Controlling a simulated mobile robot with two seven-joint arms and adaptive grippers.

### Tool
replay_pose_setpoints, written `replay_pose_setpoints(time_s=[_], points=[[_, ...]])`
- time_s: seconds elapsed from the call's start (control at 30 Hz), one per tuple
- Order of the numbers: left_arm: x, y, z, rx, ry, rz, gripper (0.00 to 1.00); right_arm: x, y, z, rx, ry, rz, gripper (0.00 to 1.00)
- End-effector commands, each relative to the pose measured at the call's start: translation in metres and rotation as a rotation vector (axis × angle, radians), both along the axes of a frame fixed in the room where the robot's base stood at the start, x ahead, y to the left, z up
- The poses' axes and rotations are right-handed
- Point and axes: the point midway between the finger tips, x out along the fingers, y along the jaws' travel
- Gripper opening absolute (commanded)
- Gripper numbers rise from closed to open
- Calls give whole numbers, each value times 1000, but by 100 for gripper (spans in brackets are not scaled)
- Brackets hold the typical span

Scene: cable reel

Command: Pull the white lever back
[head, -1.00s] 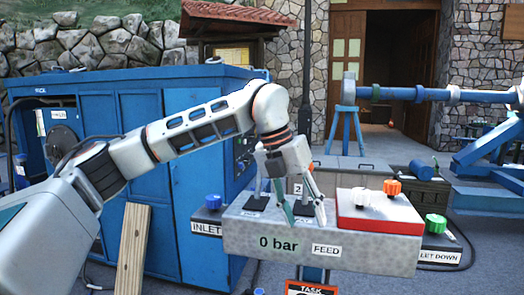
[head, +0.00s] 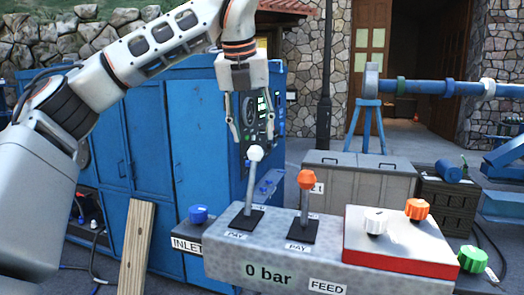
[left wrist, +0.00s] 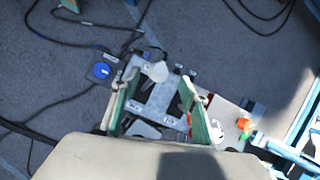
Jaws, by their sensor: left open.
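The white lever (head: 249,185) stands on the grey control box, leaning slightly, with a round white knob on top. Beside it, to the right, stands an orange-knobbed lever (head: 304,197). My left gripper (head: 252,138) points down over the white lever, its two fingers spread, with the knob just below and between the tips in the head view. In the left wrist view the white knob (left wrist: 158,71) shows between the open fingers (left wrist: 157,80); contact cannot be told. My right gripper is not in view.
The control box (head: 300,262) has a red-edged panel with white and orange knobs (head: 376,221) at right. A blue knob (head: 198,213) is at left and a green knob (head: 472,259) at right. A blue cabinet (head: 155,160) stands behind, left.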

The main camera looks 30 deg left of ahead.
Motion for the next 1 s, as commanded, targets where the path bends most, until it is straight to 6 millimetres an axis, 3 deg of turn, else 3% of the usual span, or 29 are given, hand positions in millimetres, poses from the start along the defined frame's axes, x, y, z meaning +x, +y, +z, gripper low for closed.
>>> replay_pose_setpoints(time_s=[0.13,0.4,0.83,1.0], points=[[8,2,-22,0,4,-2,44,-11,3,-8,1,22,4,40],[22,6,-55,0,3,-3,44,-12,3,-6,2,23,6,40],[26,7,-65,0,0,-2,44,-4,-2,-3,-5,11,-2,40],[26,7,-64,-1,1,-2,0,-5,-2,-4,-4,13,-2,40]])
